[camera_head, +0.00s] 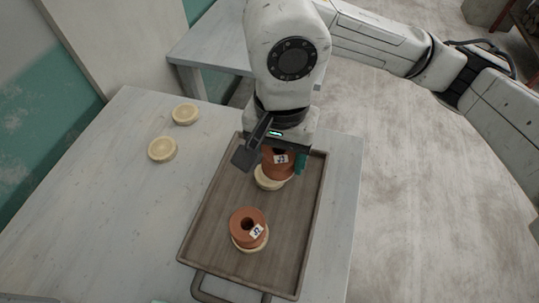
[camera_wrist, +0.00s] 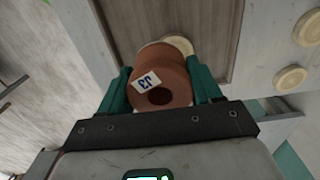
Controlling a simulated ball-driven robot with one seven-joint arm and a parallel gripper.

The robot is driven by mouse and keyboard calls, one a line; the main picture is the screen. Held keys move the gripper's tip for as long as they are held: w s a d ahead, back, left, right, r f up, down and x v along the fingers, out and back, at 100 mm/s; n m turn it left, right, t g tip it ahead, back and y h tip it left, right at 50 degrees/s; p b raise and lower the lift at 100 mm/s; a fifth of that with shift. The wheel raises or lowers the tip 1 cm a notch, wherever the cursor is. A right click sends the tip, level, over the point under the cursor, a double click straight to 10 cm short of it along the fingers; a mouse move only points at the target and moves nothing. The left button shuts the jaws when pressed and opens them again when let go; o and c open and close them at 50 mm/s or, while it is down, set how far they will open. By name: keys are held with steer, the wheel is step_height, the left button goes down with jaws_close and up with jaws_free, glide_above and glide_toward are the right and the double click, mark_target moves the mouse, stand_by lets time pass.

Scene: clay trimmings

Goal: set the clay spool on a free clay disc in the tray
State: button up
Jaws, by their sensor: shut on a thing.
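My gripper (camera_head: 283,164) is shut on a reddish-brown clay spool (camera_head: 272,169) with a white label. In the wrist view its teal fingers (camera_wrist: 160,88) stand on both sides of the spool (camera_wrist: 155,62), which shows its dark centre hole. A pale clay disc (camera_head: 266,183) lies in the tray (camera_head: 213,203) below the held spool and shows at its lower left edge. I cannot tell whether spool and disc touch. A second labelled spool (camera_head: 243,217) sits on another pale disc (camera_head: 247,248) nearer the tray's front handle.
Two bare pale discs (camera_head: 185,114) (camera_head: 162,149) lie on the whitish table (camera_head: 95,215), left of the tray. The tray has a raised rim. The table's right edge is close to the tray. Another table (camera_head: 205,50) stands behind.

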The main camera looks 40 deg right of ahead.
mark_target(272, 154)
steer(key=w+f, duration=0.2)
steer(key=f, duration=0.1)
steer(key=shift+w+d, duration=0.3)
steer(key=f, duration=0.2)
steer(key=f+p, duration=0.1)
steer(key=shift+w+d, duration=0.1)
steer(key=shift+w, duration=0.15)
steer(key=shift+f, duration=0.45)
steer(key=shift+f, duration=0.2)
steer(key=o, duration=1.2)
steer(key=shift+r, duration=0.2)
steer(key=shift+r+p, duration=0.2)
steer(key=shift+p, duration=0.15)
step_height(272, 154, up, 12)
steer(key=shift+f+b, duration=0.15)
steer(key=shift+b, duration=0.8)
